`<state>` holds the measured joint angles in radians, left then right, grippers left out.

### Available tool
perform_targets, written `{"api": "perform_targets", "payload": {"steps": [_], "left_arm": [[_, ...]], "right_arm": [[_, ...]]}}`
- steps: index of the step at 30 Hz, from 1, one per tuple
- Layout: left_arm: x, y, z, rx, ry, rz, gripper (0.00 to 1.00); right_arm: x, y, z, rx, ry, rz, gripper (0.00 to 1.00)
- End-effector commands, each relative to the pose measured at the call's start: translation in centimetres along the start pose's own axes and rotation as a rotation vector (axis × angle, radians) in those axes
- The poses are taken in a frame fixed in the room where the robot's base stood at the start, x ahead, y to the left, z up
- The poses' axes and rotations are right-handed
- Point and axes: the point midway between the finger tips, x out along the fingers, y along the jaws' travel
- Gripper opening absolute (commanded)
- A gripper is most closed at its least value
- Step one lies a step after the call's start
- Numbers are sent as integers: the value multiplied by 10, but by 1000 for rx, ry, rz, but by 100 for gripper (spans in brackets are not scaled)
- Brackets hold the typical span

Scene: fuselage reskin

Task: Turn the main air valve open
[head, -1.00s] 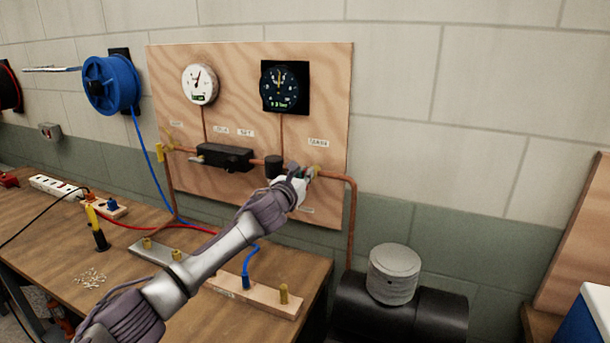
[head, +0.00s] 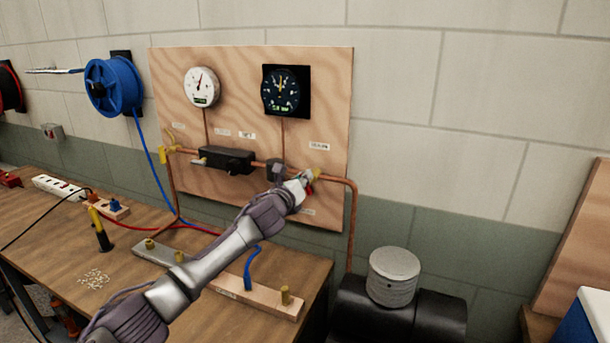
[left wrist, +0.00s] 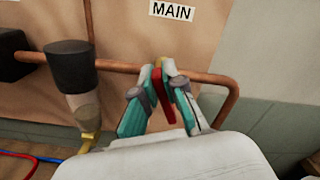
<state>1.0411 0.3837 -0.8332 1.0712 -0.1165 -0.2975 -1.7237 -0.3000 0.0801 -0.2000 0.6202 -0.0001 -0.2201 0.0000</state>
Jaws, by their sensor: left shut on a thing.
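The main air valve has a red lever (left wrist: 167,95), which shows between my left gripper's fingertips (left wrist: 158,80) in the left wrist view. The gripper is shut on this lever, just below the copper pipe and the MAIN label (left wrist: 172,10). In the head view my left gripper (head: 305,184) is at the right end of the board's pipe run, and a bit of red shows at its fingers. The brass valve body (head: 315,174) shows just past the fingers; the rest is hidden by the gripper. My right gripper is not in view.
The wooden board (head: 230,80) carries a white gauge (head: 202,87), a dark gauge (head: 285,91) and a black block (head: 226,158). A black cylinder (left wrist: 70,66) hangs on the pipe left of the fingers. The workbench (head: 200,290) and a black tank (head: 430,310) are below.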

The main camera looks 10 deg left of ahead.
Motion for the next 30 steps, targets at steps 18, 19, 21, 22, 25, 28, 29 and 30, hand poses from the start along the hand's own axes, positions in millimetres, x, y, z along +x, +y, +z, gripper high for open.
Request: {"api": "perform_targets", "payload": {"steps": [18, 19, 21, 22, 25, 28, 29, 30], "left_arm": [[0, 11, -3, -591, 0, 1, 0], [0, 11, -4, -619, 0, 1, 0], [0, 12, -4, -685, 0, 1, 0], [0, 13, -5, -713, 0, 1, 0], [0, 14, -7, -802, 0, 2, 0], [0, 15, -8, -885, 0, 2, 0], [0, 16, -8, -907, 0, 2, 0], [0, 16, -9, -936, 0, 2, 0]], "right_arm": [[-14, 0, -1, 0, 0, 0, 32], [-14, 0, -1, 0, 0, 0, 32], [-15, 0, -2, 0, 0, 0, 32], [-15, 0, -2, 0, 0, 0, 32], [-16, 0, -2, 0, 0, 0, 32], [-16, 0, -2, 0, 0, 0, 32], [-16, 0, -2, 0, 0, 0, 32], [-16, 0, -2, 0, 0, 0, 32]]}}
